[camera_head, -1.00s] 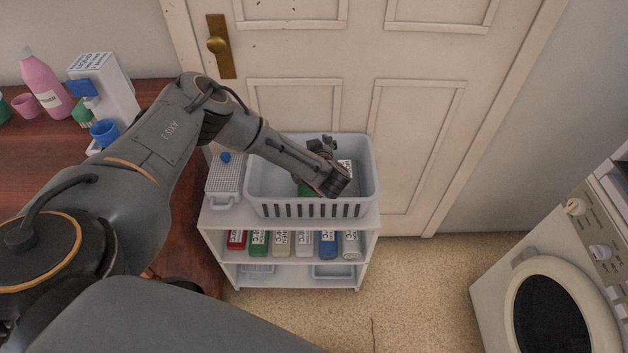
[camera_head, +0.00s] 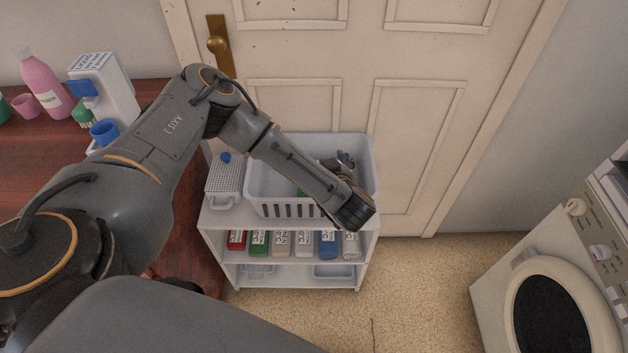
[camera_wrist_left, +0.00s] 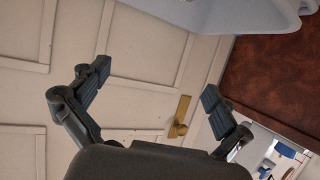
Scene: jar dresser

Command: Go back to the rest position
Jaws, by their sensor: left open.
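My left arm reaches in from the left in the head view. Its gripper (camera_head: 345,161) is at the right part of the white basket (camera_head: 290,210), and the wrist hides much of it. In the left wrist view the two fingers of the left gripper (camera_wrist_left: 155,95) are spread apart with nothing between them. Beyond them are the door and its brass handle (camera_wrist_left: 180,117). My right gripper is not in view.
The basket stands on a white shelf cart (camera_head: 215,216) with several coloured containers on its middle shelf. A wooden dresser (camera_head: 40,165) at left holds a pink bottle (camera_head: 44,88) and a white dispenser box (camera_head: 112,90). A washing machine (camera_head: 500,265) stands at right. The floor between is clear.

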